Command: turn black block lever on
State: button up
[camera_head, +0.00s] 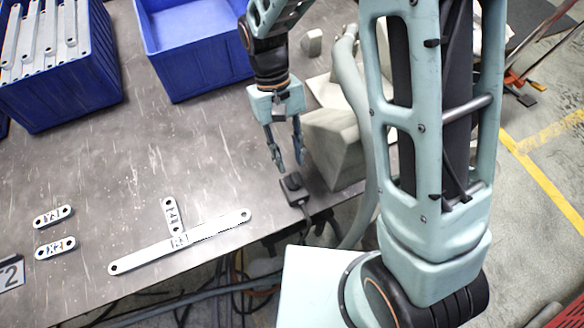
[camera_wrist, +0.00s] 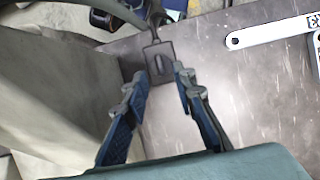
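The black block (camera_head: 294,187) with its raised lever lies near the front edge of the grey metal table. A cable runs from it over the edge. In the wrist view the block (camera_wrist: 153,50) is a dark plate with an upright lever (camera_wrist: 160,64) in its middle, just beyond my fingertips. My gripper (camera_head: 290,168) points down just behind the block in the head view. I cannot tell whether a fingertip touches the block.
A pale angular casting (camera_head: 335,140) stands close to the right of my gripper. A long galvanized bracket (camera_head: 135,260) and several short ones lie to the left. Blue bins (camera_head: 195,85) stand at the back. The table between bins and brackets is clear.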

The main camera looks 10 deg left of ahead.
jog(key=v, duration=0.6)
jog(key=shift+r, duration=0.35)
jog(key=shift+w+a, duration=0.1)
jog(key=shift+w, duration=0.1)
